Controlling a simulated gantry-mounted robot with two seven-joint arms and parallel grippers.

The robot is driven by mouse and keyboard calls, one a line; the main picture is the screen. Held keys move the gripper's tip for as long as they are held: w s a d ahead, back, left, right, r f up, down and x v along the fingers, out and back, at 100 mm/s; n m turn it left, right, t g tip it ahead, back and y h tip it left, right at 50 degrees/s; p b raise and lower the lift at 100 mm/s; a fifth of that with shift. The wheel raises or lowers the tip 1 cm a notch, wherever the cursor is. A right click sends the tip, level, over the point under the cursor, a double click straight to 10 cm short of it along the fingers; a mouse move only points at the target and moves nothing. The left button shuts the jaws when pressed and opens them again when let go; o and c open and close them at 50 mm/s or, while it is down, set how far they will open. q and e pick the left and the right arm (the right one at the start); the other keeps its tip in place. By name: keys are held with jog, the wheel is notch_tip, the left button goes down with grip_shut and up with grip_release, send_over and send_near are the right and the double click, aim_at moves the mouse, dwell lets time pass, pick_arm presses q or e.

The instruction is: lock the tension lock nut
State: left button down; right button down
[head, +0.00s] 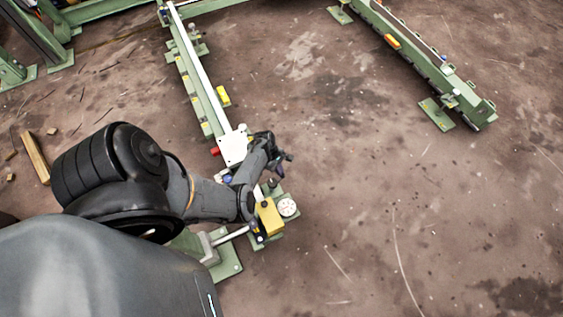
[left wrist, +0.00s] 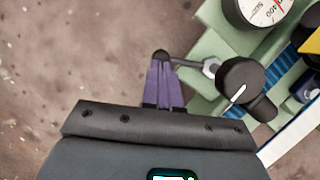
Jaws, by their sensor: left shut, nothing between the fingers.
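My left gripper (head: 285,157) hangs over the near end of the green rail assembly in the head view. In the left wrist view its purple fingers (left wrist: 161,62) are closed together and empty. A grey metal lever or wrench-shaped part with a nut-like end (left wrist: 209,67), perhaps the tension lock nut, lies just right of the fingertips. Its thin arm reaches towards them; I cannot tell if they touch. A black knob with a white line (left wrist: 238,85) is to its right. The lock nut is too small to make out in the head view. The right gripper does not show.
A round white dial gauge (head: 287,207) and a yellow block (head: 269,217) sit at the rail's near end; the dial (left wrist: 267,8) also shows in the left wrist view. A second green rail (head: 405,50) stands at upper right. Bare floor lies between the rails.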

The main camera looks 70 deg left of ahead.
pick_arm(q)
jog(key=shift+w+d+m+g+p, duration=0.2)
jog(key=shift+m+p, duration=0.15)
jog(key=shift+m, duration=0.2)
jog(key=shift+w+d+m+g+p, duration=0.2)
jog(key=shift+m+p, duration=0.1)
jog(key=shift+m, duration=0.25)
jog(key=shift+w+d+m, duration=0.1)
jog(key=shift+d+m, duration=0.15)
jog(key=shift+m, duration=0.35)
jog(key=shift+h, duration=0.3)
jog(key=shift+w+d+m+g+p, duration=0.2)
jog(key=shift+d+m+g+p, duration=0.1)
jog(key=shift+d+m+p, duration=0.25)
jog(key=shift+w+m, duration=0.1)
jog(key=shift+m, duration=0.25)
jog(key=shift+d+m, duration=0.15)
jog(key=shift+m, duration=0.15)
